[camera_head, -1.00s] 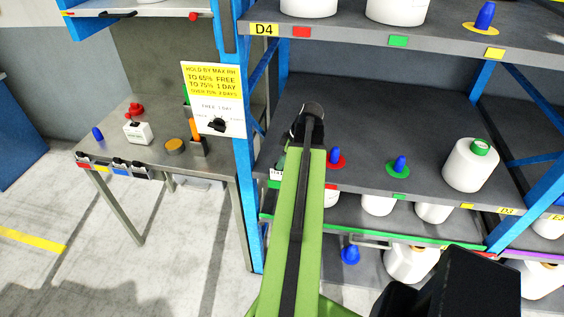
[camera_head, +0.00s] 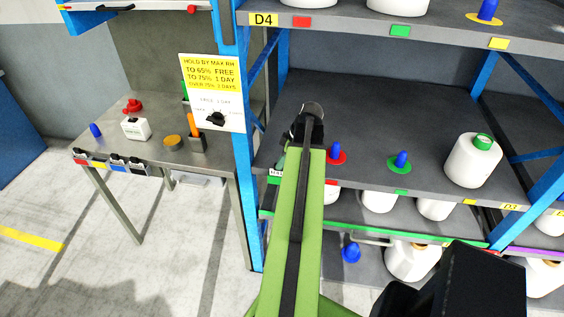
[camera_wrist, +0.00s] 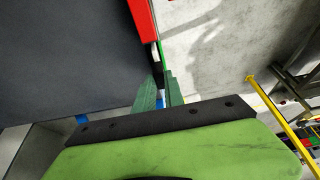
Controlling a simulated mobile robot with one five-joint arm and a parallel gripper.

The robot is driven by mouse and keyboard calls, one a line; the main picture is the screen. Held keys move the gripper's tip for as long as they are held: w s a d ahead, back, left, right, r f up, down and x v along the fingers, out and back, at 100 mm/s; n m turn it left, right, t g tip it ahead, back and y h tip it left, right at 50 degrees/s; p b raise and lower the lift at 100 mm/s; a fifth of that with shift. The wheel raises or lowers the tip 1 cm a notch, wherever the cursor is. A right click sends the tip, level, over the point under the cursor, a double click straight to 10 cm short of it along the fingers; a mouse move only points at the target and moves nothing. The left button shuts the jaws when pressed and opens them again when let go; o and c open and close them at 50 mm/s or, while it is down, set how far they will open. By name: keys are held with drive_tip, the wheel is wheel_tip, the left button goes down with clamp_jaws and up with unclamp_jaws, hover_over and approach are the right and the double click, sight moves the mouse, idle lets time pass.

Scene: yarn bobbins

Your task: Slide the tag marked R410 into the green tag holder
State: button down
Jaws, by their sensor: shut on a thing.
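My gripper (camera_wrist: 160,92) shows in the wrist view as two dark green fingers close together at a shelf's front edge. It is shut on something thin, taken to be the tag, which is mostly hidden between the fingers. In the head view a small white tag (camera_head: 276,173) with partly covered lettering shows left of my green arm, at the middle shelf's front edge. Its marking cannot be read fully. A green piece (camera_head: 274,181) shows just under it, perhaps the green tag holder. My arm hides most of this spot, so I cannot tell whether tag and holder touch.
The middle shelf (camera_head: 390,105) holds blue cones on red and green discs and a white bobbin (camera_head: 473,160). More white bobbins stand below. A blue rack post (camera_head: 245,190) is close left. A side table (camera_head: 155,150) carries small items. A red strip (camera_wrist: 144,22) edges the shelf.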

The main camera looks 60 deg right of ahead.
drive_tip(key=shift+f, duration=0.2)
drive_tip(key=c, duration=1.3)
unclamp_jaws()
drive_tip(key=shift+c, duration=0.2)
drive_tip(key=shift+r, duration=0.1)
drive_tip(key=p+v, duration=1.6)
drive_tip(key=v, duration=0.1)
drive_tip(key=shift+s, duration=0.15)
drive_tip(key=shift+d+r, duration=0.1)
